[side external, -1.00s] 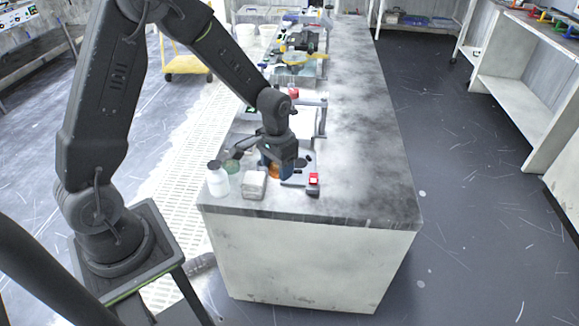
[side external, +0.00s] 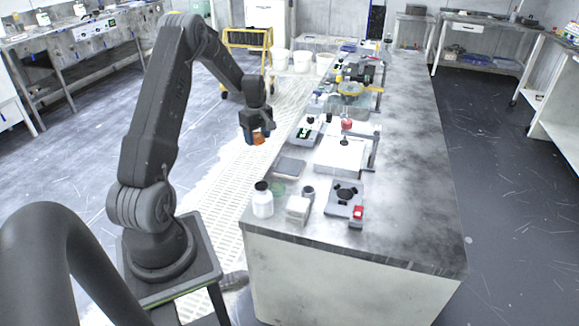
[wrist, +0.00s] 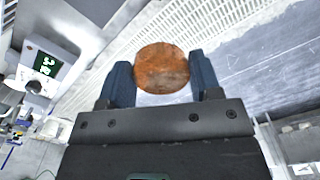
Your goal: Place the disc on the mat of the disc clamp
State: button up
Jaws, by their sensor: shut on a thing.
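My gripper (side external: 257,137) is shut on a copper-orange disc (wrist: 162,66), held between its two dark blue fingers (wrist: 160,78). The disc (side external: 259,140) hangs in the air left of the bench, over the grated floor. On the bench's near end stands a grey plate with a black lobed piece and a red block (side external: 357,211). Behind it is a white plate (side external: 332,160) with a grey frame and a red-knobbed stem (side external: 346,125). I cannot tell for certain which of these is the disc clamp, and no mat shows clearly.
A white bottle (side external: 262,203), a pale box (side external: 298,208) and a small dark cup (side external: 308,193) stand at the bench's near left. A flat grey pad (side external: 290,168) and a scale with a green display (side external: 305,131) line the left edge. The bench's right side is clear.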

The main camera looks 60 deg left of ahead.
jog(key=shift+s+a+n, duration=0.35)
jog(key=shift+a+n, duration=0.05)
jog(key=shift+a, duration=0.2)
send_over(290, 166)
notch_tip(290, 166, down, 7)
jog(key=shift+f, duration=1.8)
jog(key=shift+f, duration=0.2)
jog(key=o, duration=1)
